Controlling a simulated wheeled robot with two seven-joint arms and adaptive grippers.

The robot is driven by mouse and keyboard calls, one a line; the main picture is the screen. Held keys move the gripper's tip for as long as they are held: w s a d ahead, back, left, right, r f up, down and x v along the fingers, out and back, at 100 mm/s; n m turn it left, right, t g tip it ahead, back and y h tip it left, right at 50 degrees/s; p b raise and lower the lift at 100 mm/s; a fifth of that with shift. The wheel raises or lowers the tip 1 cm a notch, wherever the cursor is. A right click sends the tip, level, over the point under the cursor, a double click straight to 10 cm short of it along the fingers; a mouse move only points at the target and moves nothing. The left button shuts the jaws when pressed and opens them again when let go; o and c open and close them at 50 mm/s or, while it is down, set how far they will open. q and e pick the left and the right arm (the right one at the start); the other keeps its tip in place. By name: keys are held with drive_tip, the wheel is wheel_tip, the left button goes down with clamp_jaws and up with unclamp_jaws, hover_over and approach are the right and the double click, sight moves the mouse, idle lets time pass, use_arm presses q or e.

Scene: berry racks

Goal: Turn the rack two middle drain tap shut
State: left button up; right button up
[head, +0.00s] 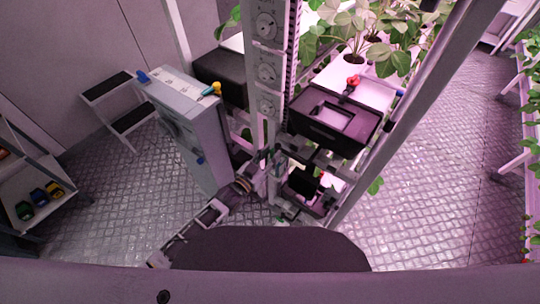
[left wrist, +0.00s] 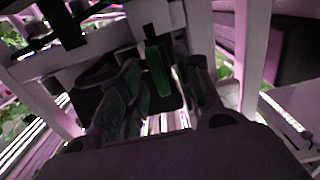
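A green tap lever (left wrist: 157,68) stands upright in the left wrist view, in front of a pale rack part. I take it for the middle drain tap, but no label is readable. My left gripper (left wrist: 162,88) is open, with one finger on each side of the lever and gaps showing beside it. In the head view my left gripper (head: 272,167) reaches in low at the rack post, among dark fittings. The lever cannot be made out there. My right gripper does not show in either view.
The rack post (head: 265,85) with round dials rises beside the gripper. A grey cabinet (head: 190,125) stands left. A step stool (head: 120,105) and open floor lie farther left.

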use_arm(q)
clamp_jaws()
